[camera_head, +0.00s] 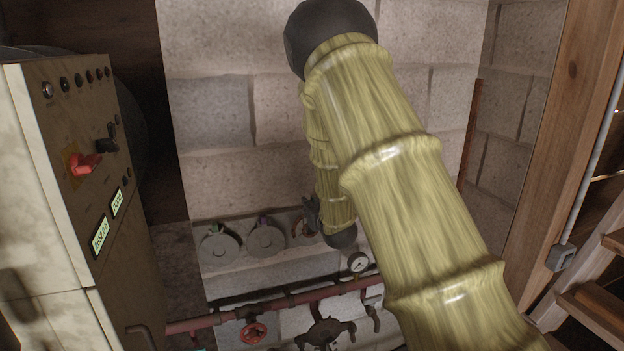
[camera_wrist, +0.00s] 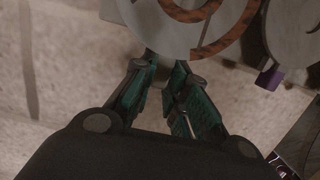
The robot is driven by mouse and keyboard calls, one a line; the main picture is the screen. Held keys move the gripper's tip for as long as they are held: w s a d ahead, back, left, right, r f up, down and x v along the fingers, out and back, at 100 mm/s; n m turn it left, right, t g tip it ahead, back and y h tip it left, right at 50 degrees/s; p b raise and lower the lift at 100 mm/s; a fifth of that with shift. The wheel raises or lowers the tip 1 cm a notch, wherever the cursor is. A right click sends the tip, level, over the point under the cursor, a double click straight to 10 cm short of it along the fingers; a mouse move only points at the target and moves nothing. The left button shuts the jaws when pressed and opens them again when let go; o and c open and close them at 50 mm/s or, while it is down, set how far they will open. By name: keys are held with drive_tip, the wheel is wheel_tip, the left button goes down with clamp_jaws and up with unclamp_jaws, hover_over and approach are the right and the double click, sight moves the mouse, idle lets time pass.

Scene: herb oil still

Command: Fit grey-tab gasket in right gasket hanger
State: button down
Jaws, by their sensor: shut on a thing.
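My gripper (camera_wrist: 165,78) is shut on the lower edge of a grey disc, the gasket (camera_wrist: 150,28), in the wrist view. The gasket overlaps a grey fitting with rust-brown rings (camera_wrist: 232,32), apparently the right gasket hanger. The gasket looks offset to one side of these rings; I cannot tell whether it touches the hanger.
Two grey discs hang to the left, a left one (camera_head: 219,246) and a middle one (camera_head: 265,241). A purple tab (camera_wrist: 270,79) shows close by in the wrist view. Below run a red pipe (camera_head: 240,314), a gauge (camera_head: 358,262) and a red valve wheel (camera_head: 253,333). A control cabinet (camera_head: 60,170) stands left.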

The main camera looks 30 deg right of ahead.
drive_tip(key=shift+t, duration=0.3)
drive_tip(key=r, duration=0.1)
drive_tip(key=d+r+p, duration=0.1)
drive_tip(key=r, duration=0.2)
drive_tip(key=shift+w+d+r+p, duration=0.15)
drive_tip(key=shift+w+d+p, duration=0.2)
drive_tip(key=shift+w+p, duration=0.05)
drive_tip(key=shift+f, duration=0.2)
